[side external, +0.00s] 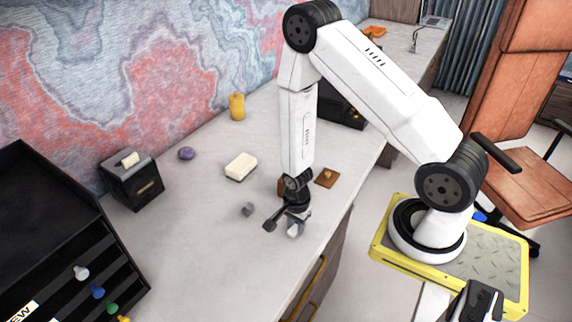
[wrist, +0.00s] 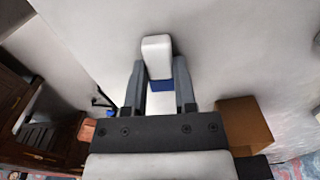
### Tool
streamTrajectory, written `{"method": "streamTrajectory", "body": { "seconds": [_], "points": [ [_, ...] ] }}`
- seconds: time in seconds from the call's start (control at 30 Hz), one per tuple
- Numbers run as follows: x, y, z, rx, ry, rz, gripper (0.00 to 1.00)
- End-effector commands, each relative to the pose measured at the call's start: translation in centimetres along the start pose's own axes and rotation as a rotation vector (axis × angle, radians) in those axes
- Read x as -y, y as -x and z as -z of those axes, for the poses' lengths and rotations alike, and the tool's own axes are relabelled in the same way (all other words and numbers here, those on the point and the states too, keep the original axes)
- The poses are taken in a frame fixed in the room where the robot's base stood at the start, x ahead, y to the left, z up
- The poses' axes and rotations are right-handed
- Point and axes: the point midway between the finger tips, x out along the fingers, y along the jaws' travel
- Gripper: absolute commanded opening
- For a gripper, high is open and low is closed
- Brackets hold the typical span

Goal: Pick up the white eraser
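The white eraser (wrist: 157,55), with a blue band across it, lies on the desk. In the wrist view it is between the two fingers of my gripper (wrist: 158,75), its white end reaching past the fingertips. In the side view my gripper (side external: 288,220) points down close above the desk, fingers spread, with the eraser (side external: 293,231) low beside the right finger. The fingers look apart from the eraser, though the gaps are small in the wrist view. Part of the eraser is hidden by the gripper.
A small grey block (side external: 248,209) and a cream block (side external: 241,167) lie left of my gripper. A brown box (wrist: 245,125) stands close beside it. A purple item (side external: 186,153), yellow cup (side external: 237,106) and black box (side external: 133,180) are farther back. The front desk area is clear.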

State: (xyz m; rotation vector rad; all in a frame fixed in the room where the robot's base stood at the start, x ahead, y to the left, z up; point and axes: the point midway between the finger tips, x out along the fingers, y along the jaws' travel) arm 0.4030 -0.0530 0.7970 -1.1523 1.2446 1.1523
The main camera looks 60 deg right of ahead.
Motion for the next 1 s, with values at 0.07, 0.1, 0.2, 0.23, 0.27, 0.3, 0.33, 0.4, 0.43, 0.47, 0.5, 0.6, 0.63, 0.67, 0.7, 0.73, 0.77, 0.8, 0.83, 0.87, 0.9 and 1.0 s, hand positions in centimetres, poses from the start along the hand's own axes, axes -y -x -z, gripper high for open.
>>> {"method": "streamTrajectory", "body": {
  "seconds": [0.07,0.1,0.2,0.23,0.27,0.3,0.33,0.4,0.43,0.47,0.5,0.6,0.63,0.67,0.7,0.73,0.77,0.8,0.83,0.87,0.9,1.0],
  "points": [
    [0.0,0.0,0.0,0.000,0.000,0.000,0.00],
    [0.0,0.0,0.0,0.000,0.000,0.000,0.00],
    [0.0,0.0,0.0,0.000,0.000,0.000,0.00],
    [0.0,0.0,0.0,0.000,0.000,0.000,0.00],
    [0.0,0.0,0.0,0.000,0.000,0.000,0.00],
    [0.0,0.0,0.0,0.000,0.000,0.000,0.00],
    [0.0,0.1,0.0,0.000,0.000,0.000,0.00],
    [0.0,0.2,0.0,0.000,0.000,0.001,0.00],
    [0.0,0.3,0.0,0.000,0.000,0.001,0.00],
    [0.0,0.4,0.0,0.000,0.000,0.001,0.00],
    [0.0,0.5,0.0,0.000,0.000,0.001,0.00],
    [0.1,1.1,0.0,0.000,0.000,0.002,0.00],
    [0.1,1.3,0.0,0.000,0.000,0.002,0.00],
    [0.1,1.5,0.0,0.000,0.000,0.002,0.00],
    [0.1,1.9,0.0,0.000,0.000,0.002,0.00],
    [0.1,2.1,0.0,0.000,0.000,0.002,0.00],
    [0.1,2.4,0.0,0.000,0.000,0.003,0.00],
    [0.1,2.8,0.0,0.000,0.000,0.003,0.00],
    [0.1,3.1,0.0,0.000,0.000,0.003,0.00],
    [0.1,3.5,0.0,0.000,0.000,0.002,0.00],
    [0.1,3.9,0.0,0.000,0.000,0.003,0.00],
    [0.1,5.1,0.0,0.000,0.000,0.003,0.00]
  ]
}}
